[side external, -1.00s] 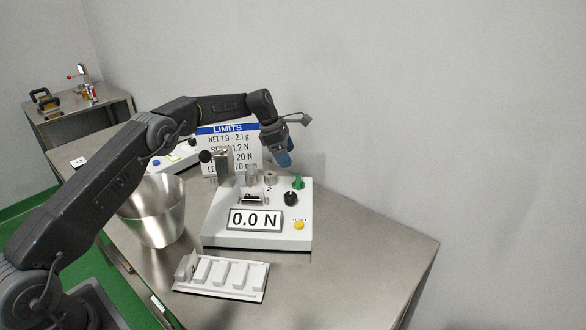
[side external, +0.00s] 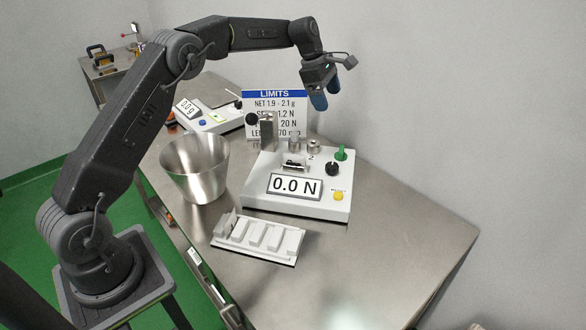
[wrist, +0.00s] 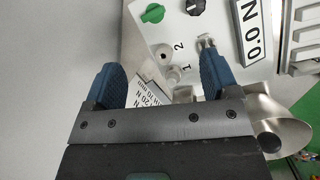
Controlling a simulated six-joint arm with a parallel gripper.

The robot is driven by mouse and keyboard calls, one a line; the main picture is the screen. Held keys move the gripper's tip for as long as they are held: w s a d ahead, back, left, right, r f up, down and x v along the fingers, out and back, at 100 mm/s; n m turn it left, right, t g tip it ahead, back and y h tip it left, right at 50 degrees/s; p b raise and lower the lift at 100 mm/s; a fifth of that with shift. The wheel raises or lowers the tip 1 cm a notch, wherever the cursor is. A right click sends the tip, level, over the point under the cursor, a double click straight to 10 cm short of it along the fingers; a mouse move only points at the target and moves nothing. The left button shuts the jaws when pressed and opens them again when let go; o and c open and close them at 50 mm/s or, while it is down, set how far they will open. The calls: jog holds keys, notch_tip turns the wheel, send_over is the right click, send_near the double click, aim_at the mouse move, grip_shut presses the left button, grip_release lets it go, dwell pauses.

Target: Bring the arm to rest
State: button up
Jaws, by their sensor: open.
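My gripper (side external: 320,102) is raised in the air above the back right of the white force tester (side external: 297,212), clear of it. In the wrist view my gripper (wrist: 160,84) has its two blue fingers apart, with nothing held between them. The tester reads 0.0 N and carries a green knob (side external: 341,153), a black knob (side external: 332,168) and a yellow button (side external: 338,196). My arm reaches up and over the bench from the left.
A metal bucket (side external: 195,170) stands left of the tester. A white slotted rack (side external: 258,238) lies in front of it. A LIMITS sign (side external: 275,95) and a scale (side external: 208,117) stand behind. The bench's right part is clear. A side table (side external: 104,68) is at far left.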

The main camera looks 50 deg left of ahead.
jog(key=s+d+r+m+y, duration=0.1)
jog(key=s+d+r+m, duration=0.25)
jog(key=s, duration=0.35)
jog(key=s+d+r+m+t, duration=0.1)
jog(key=s+d+r+m, duration=0.1)
jog(key=s+r+m, duration=0.4)
jog(key=s+d+r+m+y, duration=0.1)
jog(key=s+d+r+m, duration=0.25)
jog(key=s, duration=0.55)
jog(key=s+f+m+t, duration=0.1)
jog(key=s+f+m, duration=0.2)
jog(key=s, duration=0.6)
jog(key=s+d+f+m+y, duration=0.1)
jog(key=s+f+m, duration=0.2)
jog(key=s+m, duration=0.3)
jog(key=s, duration=0.4)
jog(key=shift+s+d+f+t, duration=0.15)
jog(key=shift+d+t, duration=0.05)
jog(key=shift+t, duration=0.2)
jog(key=shift+c, duration=0.4)
